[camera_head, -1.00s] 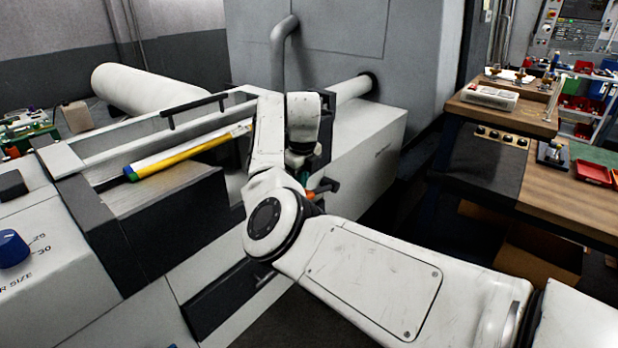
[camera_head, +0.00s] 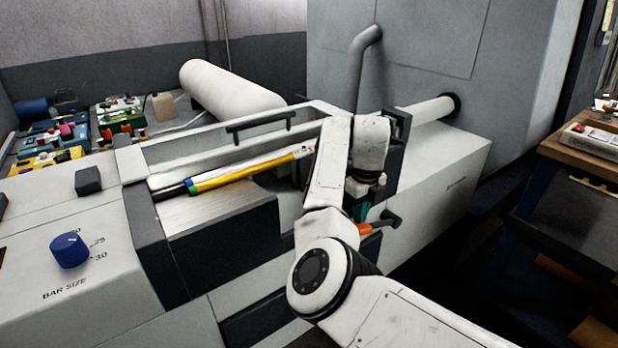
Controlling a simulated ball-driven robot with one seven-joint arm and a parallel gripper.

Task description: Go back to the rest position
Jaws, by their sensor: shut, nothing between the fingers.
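My arm reaches in from the lower right, bends at a round joint, and rises to a white wrist beside the bar feeder. My gripper (camera_head: 360,207) hangs below the wrist, in front of the feeder's right part. It is small, dark and partly covered by my arm, and its fingers are hard to make out. They are shut and I see nothing held. An orange lever (camera_head: 366,229) with a dark knob is close below it. The grey and white bar feeder (camera_head: 217,222) carries a yellow bar (camera_head: 235,175) and a white bar in its open channel.
A blue bar-size knob (camera_head: 70,250) is on the feeder's left panel. A large white roll (camera_head: 230,92) lies behind. Small coloured parts stand at the back left. A grey machine cabinet (camera_head: 430,50) rises behind the arm. A wooden bench (camera_head: 575,150) is at the right.

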